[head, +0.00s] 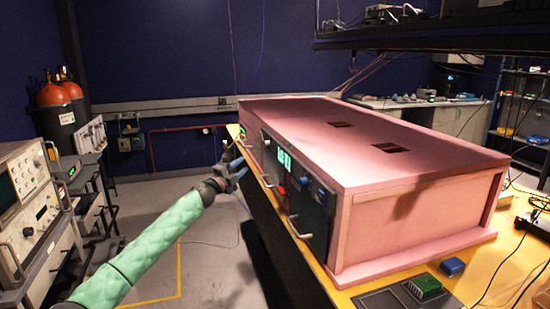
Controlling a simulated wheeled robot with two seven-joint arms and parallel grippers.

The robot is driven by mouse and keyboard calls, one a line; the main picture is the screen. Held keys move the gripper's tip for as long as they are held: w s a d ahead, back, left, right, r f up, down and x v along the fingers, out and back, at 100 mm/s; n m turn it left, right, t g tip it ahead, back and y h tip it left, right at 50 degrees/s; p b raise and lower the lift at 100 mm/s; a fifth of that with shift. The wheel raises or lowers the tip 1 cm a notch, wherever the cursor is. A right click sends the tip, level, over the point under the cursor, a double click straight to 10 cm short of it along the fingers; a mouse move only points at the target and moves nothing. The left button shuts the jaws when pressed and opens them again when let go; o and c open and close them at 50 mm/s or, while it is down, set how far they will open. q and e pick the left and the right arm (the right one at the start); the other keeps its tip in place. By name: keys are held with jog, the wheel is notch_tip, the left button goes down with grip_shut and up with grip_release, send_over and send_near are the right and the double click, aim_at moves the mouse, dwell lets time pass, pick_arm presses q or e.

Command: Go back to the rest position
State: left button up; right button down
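My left arm comes in from the lower left in a green padded sleeve. Its gripper (238,166) is in the air just left of the front panel of the pink foam enclosure (390,138). Its fingers look spread apart, with nothing between them. The enclosure sits on a yellow-topped bench. Its dark front panel (297,190) carries a green display (284,158), a blue knob and metal handles. My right arm and gripper are not in view.
The yellow bench (520,250) holds a blue box (452,267) and a green block (424,287) near the front. Instrument racks (28,205) stand at the left. Open grey floor (215,245) lies between racks and bench. A dark shelf (430,35) hangs above the enclosure.

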pick_arm(q)
notch_tip(320, 180, up, 11)
jog(key=s+a+n+t+y, duration=0.25)
jog(key=n+t+y, duration=0.25)
jog(key=n+y, duration=0.35)
jog(key=s+n+g+y, duration=0.2)
jog(key=s+n+y, duration=0.3)
jog(key=s+n, duration=0.1)
jog(key=s+f+n+g+h, duration=0.1)
jog(key=s+f+g, duration=0.4)
jog(key=s+f, duration=1.2)
jog(key=s+d+f+n+g+h, duration=0.1)
jog(key=s+f+n+g, duration=0.3)
jog(key=s+f, duration=1.3)
jog(key=s+d+f+n+g+h, duration=0.1)
jog(key=s+f+g, duration=0.7)
jog(key=s+f, duration=1)
jog(key=s+n, duration=0.1)
jog(key=s, duration=1.5)
jog(key=shift+s, duration=0.4)
jog(key=shift+n, duration=0.25)
